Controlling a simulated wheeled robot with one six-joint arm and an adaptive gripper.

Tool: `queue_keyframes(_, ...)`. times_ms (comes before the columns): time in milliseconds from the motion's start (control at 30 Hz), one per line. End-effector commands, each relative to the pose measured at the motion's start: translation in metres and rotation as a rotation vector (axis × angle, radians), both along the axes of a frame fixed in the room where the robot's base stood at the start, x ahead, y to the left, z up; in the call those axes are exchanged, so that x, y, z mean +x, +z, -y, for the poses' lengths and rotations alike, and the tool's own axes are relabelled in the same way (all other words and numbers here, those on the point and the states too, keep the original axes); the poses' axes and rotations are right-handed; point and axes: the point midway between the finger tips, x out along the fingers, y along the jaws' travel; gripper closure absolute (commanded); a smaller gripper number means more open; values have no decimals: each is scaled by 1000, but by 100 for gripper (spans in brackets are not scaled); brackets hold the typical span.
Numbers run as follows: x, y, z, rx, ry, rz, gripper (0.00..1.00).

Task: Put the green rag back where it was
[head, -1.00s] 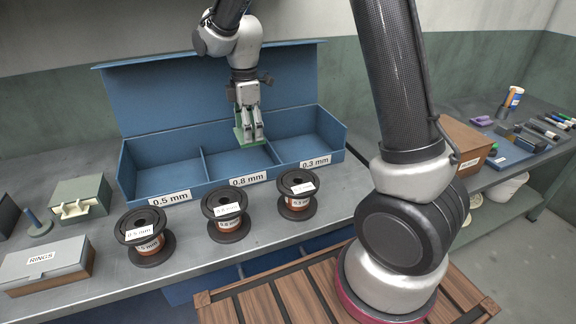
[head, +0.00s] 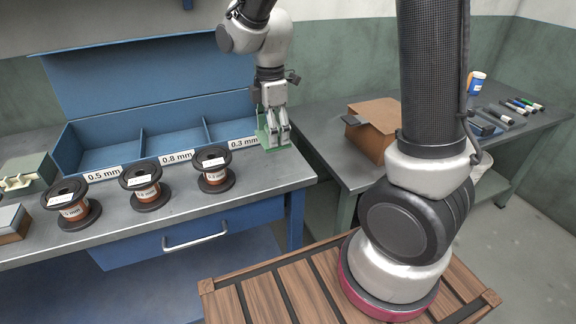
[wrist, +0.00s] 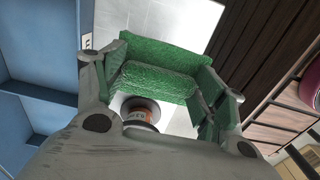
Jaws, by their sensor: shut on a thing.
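My gripper (head: 278,138) is shut on the green rag (head: 263,134), by the right end of the blue box (head: 98,177), over or at the bench top. I cannot tell whether the rag touches the bench. In the wrist view the rag (wrist: 158,80) is folded between the fingers of my gripper (wrist: 165,100), with a spool (wrist: 140,112) seen past it. The fingers hide part of the rag.
The open box has compartments labelled 0.5, 0.8 and 0.3 mm. Three copper spools (head: 145,186) stand in front of it. A brown box (head: 377,128) and pens (head: 508,112) are on the right-hand table. The bench's front right corner is clear.

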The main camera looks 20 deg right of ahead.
Motion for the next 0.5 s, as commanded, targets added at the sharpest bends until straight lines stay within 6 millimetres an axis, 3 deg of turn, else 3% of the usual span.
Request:
queue_keyframes(133, -1, -31, 0, -2, 1, -5, 55)
queue_keyframes(500, -1, -80, 0, -1, 1, -3, 55)
